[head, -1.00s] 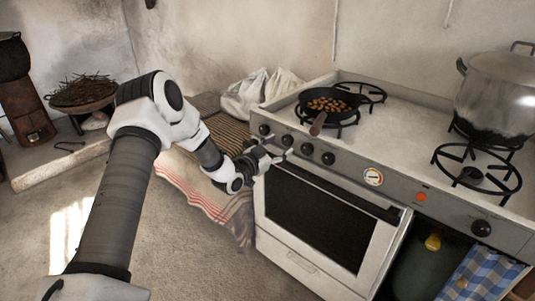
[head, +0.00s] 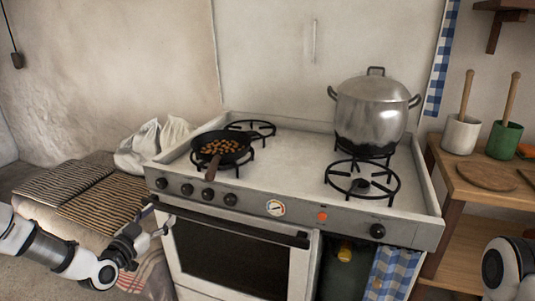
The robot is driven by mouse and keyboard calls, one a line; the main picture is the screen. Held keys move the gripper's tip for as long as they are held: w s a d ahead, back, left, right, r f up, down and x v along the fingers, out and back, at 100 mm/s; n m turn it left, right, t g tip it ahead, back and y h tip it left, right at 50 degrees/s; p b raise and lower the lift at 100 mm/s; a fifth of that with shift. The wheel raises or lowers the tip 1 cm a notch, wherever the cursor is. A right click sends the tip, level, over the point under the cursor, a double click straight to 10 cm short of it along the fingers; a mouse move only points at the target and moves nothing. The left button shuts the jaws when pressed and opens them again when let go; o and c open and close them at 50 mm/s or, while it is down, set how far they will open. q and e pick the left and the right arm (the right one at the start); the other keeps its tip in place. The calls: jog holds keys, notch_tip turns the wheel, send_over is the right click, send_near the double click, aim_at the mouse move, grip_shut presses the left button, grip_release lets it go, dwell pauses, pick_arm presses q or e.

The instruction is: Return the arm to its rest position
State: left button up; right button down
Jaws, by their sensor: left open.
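My left arm comes in from the lower left of the head view. Its gripper (head: 151,228) is open and empty, in front of the left end of the stove (head: 240,204), near the oven handle and below the knobs. I cannot tell whether a fingertip touches the stove. Part of my right arm (head: 508,270) shows at the lower right edge; its gripper is out of the picture.
A black pan (head: 222,147) with brown pieces sits on the front left burner, its handle pointing forward. A large lidded pot (head: 372,110) stands at the back right. A wooden shelf table (head: 455,184) with crocks stands on the right. White sacks (head: 139,149) lie left.

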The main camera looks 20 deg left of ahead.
pick_arm(q)
jog(key=s+d+f+m+g+h, duration=0.1)
jog(key=s+d+f+m+g, duration=0.2)
jog(key=d+f, duration=0.6)
jog(key=s+d+f+g+h, duration=0.2)
jog(key=s+d+f+g, duration=0.2)
jog(key=d+f, duration=0.45)
jog(key=s+d+f+g+y, duration=0.1)
jog(key=s+d+f+g, duration=0.4)
jog(key=s+f, duration=0.4)
jog(key=s+a+f+n+g+y, duration=0.1)
jog(key=s+n+g+y, duration=0.15)
jog(key=s, duration=0.65)
jog(key=s+f+n+g+y, duration=0.1)
jog(key=s+n+g, duration=0.2)
jog(key=s, duration=0.6)
notch_tip(320, 180, up, 15)
jog(key=n+p, duration=0.2)
jog(key=p, duration=1.2)
jog(key=shift+a+p, duration=0.35)
jog(key=shift+a, duration=0.05)
jog(key=shift+o, duration=0.2)
jog(key=shift+f, duration=0.1)
